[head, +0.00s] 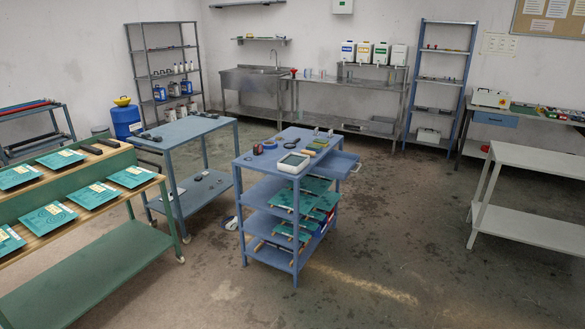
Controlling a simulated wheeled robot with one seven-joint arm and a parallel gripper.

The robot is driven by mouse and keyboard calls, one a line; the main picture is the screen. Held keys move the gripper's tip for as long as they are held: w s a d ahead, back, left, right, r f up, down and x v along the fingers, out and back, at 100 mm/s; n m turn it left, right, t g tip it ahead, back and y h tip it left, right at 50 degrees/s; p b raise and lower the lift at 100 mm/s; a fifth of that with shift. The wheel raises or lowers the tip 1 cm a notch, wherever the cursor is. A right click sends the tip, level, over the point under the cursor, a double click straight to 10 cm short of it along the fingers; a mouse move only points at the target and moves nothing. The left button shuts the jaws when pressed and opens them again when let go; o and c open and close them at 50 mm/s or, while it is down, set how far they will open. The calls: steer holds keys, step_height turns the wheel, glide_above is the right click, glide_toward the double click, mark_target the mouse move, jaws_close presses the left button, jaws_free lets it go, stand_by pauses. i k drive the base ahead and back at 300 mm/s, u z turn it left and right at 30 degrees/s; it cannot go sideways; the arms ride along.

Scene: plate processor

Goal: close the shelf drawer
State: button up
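A blue shelf unit (262,189) stands in the middle of the room. Its blue drawer (340,164) is pulled out to the right, just below the top surface. A small handle (356,168) shows at the drawer's outer end. The drawer's inside is partly hidden by the top and the things on it. My gripper is not in view.
A grey device (293,163) and tape rolls lie on the shelf top; teal plates (309,203) fill the lower levels. A blue table (181,131) stands close left. A pale bench (538,159) stands right. The floor (400,220) between shelf and bench is clear.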

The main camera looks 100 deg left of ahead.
mark_target(338, 165)
steer(key=u, duration=0.75)
steer(key=i, duration=0.3)
steer(key=u, duration=1.15)
steer(key=i, duration=1.15)
steer(key=u, duration=1.25)
steer(key=i, duration=1.05)
steer(key=u, duration=0.5)
steer(key=i, duration=2.35)
steer(key=z, duration=0.1)
